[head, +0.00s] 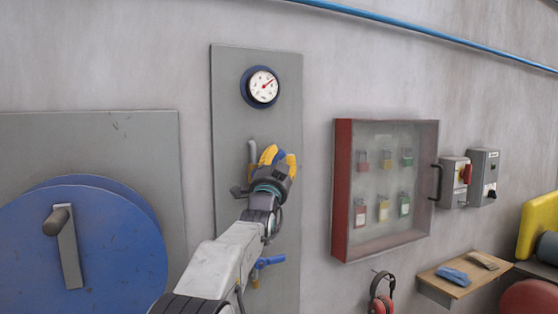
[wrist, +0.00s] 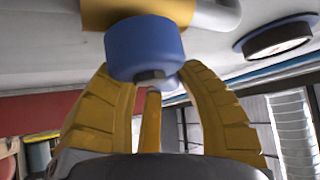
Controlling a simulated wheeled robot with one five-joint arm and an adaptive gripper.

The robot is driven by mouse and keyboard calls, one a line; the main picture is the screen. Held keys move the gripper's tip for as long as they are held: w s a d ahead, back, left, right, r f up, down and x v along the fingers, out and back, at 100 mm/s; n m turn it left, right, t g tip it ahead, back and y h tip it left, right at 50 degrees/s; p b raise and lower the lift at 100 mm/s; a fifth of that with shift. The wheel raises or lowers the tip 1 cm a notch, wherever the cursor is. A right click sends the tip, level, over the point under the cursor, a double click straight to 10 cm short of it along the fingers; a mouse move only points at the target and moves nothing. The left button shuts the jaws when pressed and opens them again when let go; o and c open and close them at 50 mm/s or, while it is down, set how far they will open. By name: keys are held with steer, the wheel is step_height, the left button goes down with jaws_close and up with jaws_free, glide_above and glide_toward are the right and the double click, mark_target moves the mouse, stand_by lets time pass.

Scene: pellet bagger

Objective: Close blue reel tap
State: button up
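In the head view a blue lever tap (head: 268,262) sits low on the grey wall panel (head: 228,130). My gripper (head: 279,156), with yellow fingers, is in front of the panel above that tap. In the wrist view a blue round body with a dark hex nut (wrist: 145,48) lies between my yellow fingers (wrist: 150,92), which stand apart on either side of it. A yellow part shows behind it. I cannot tell whether the fingers touch it.
A round gauge (head: 263,86) is on the panel above. A blue reel (head: 105,245) with a crank is at the left. A red-framed lock cabinet (head: 342,190), switch boxes (head: 484,175) and a small shelf (head: 462,280) are at the right. A grey pipe (head: 252,155) stands beside my gripper.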

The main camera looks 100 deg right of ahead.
jaws_close()
